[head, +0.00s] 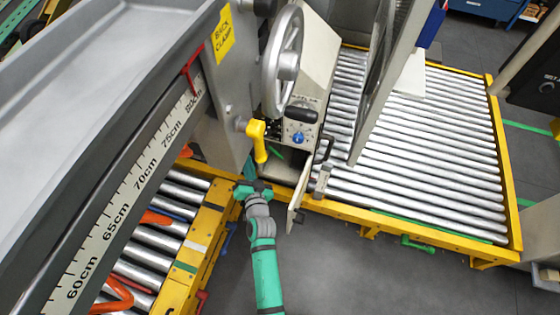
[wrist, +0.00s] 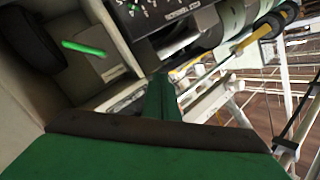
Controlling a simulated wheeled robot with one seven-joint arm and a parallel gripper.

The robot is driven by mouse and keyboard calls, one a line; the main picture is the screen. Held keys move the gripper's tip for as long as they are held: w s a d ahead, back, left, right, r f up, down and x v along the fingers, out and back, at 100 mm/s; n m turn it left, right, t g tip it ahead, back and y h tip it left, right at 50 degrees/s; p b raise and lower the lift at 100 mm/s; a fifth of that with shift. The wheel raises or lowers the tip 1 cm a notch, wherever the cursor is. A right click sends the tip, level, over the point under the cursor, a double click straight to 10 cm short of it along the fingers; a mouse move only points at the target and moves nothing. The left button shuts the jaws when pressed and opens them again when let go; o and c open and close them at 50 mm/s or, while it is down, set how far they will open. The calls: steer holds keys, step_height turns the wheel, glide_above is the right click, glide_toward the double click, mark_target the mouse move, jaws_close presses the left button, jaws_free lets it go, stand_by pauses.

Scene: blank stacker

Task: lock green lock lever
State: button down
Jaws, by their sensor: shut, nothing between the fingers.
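A thin green lever (wrist: 84,48) shows at the upper left of the wrist view, inside a pale open compartment. In the head view the small green lever (head: 275,152) sits below the control panel. My gripper (head: 249,168) is in front of the machine, just left of and below that lever, and apart from it. In the wrist view my gripper's fingers (wrist: 163,98) are together and empty, to the right of and below the lever.
A yellow handle (head: 258,140) hangs close above my gripper. The panel with a blue knob (head: 298,138) and handwheel (head: 283,62) are above. An open door (head: 298,195) stands to the right. Roller conveyors (head: 420,150) lie to the right and lower left.

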steer(key=s+d+f+m+h, duration=0.2)
steer(key=d+f+m+h, duration=0.5)
steer(key=f, duration=0.4)
steer(key=shift+d+t+h, duration=0.3)
steer(key=shift+d+h, duration=0.5)
steer(key=x, duration=0.9)
steer(key=shift+w, duration=0.25)
steer(key=shift+d, duration=0.2)
